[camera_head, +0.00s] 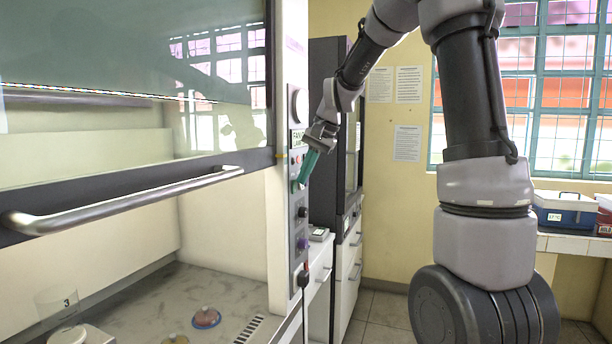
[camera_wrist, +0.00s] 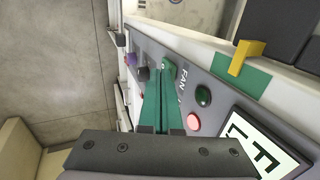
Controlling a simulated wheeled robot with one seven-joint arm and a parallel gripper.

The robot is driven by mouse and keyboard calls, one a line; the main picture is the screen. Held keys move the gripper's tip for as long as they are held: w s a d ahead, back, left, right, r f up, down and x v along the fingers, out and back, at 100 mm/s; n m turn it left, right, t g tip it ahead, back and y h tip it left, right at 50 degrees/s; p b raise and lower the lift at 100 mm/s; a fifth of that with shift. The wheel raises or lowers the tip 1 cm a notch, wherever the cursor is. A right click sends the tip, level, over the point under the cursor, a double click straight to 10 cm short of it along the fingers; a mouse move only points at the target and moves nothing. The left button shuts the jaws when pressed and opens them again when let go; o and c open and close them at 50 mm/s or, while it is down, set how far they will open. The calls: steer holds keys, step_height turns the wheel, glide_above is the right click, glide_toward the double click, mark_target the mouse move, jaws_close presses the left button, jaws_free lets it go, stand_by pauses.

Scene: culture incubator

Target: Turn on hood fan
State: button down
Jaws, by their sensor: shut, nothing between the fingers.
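The fume hood's control panel (camera_head: 298,215) runs down the right post of the hood. In the wrist view the panel (camera_wrist: 215,110) slants across the picture, with a "FAN" label, a dark green button (camera_wrist: 203,95) and a pink-red button (camera_wrist: 193,122). A dark knob (camera_wrist: 142,74) and a purple knob (camera_wrist: 131,59) lie further left. My gripper (camera_head: 302,183) is shut and empty, its green fingers pointing down at the panel. In the wrist view the fingertips (camera_wrist: 162,70) lie between the dark knob and the green button. I cannot tell whether they touch the panel. The fingers hide part of it.
The glass sash with its metal handle (camera_head: 130,203) crosses the hood front at left. A dark cabinet (camera_head: 328,130) stands behind the panel. A yellow piece (camera_wrist: 245,57) sticks up near the panel.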

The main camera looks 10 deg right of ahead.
steer(key=shift+w+a+r, duration=0.1)
steer(key=shift+w+a, duration=0.05)
steer(key=shift+a, duration=0.1)
steer(key=shift+r, duration=0.1)
steer(key=shift+r, duration=0.7)
